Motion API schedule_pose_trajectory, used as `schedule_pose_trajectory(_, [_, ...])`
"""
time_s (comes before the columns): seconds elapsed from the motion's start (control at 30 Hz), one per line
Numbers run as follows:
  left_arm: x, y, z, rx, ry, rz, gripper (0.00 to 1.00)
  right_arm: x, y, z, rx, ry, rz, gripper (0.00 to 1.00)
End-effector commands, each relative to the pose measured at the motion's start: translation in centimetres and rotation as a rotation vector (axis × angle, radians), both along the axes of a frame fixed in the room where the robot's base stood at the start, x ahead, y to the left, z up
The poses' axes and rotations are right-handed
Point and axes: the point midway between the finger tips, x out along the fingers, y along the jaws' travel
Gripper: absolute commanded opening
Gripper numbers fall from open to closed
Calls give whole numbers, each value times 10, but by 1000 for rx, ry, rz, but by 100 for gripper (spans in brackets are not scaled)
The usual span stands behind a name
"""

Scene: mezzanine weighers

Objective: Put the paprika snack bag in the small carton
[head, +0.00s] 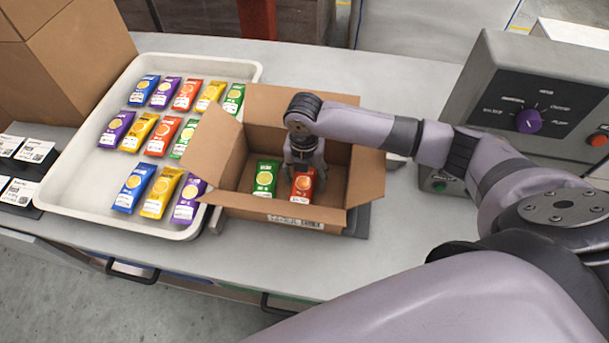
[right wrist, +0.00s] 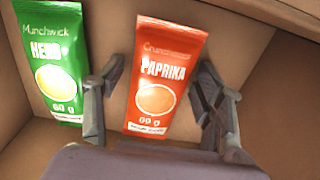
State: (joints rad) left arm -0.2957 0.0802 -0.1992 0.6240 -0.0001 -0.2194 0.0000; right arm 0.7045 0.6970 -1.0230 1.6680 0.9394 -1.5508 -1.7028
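The small carton (head: 230,152) stands open with its flaps spread. The red-orange paprika snack bag (head: 303,186) is inside it at the right, and its PAPRIKA label reads clearly in the right wrist view (right wrist: 162,85). A green herb bag (head: 264,178) lies beside it to the left and also shows in the right wrist view (right wrist: 55,60). My right gripper (head: 302,166) reaches down into the carton over the paprika bag. In the right wrist view its fingers (right wrist: 160,92) are spread on either side of the bag, with a gap at the left. My left gripper is not in view.
A white tray (head: 85,155) left of the carton holds several coloured snack bags. A weigher console (head: 540,90) with a purple knob stands at the right. Large cardboard boxes (head: 80,60) and label cards (head: 22,165) are at the far left.

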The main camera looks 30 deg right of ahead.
Motion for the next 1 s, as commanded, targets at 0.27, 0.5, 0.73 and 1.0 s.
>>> schedule_pose_trajectory(0.27, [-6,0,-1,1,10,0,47,0,0,0,1,-1,0,69])
schedule_pose_trajectory(0.5, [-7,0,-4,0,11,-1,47,2,1,16,2,-4,0,69])
schedule_pose_trajectory(0.73, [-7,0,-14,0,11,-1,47,2,1,64,1,-7,1,69])
schedule_pose_trajectory(1.0, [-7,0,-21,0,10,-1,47,1,1,111,1,-3,0,69])
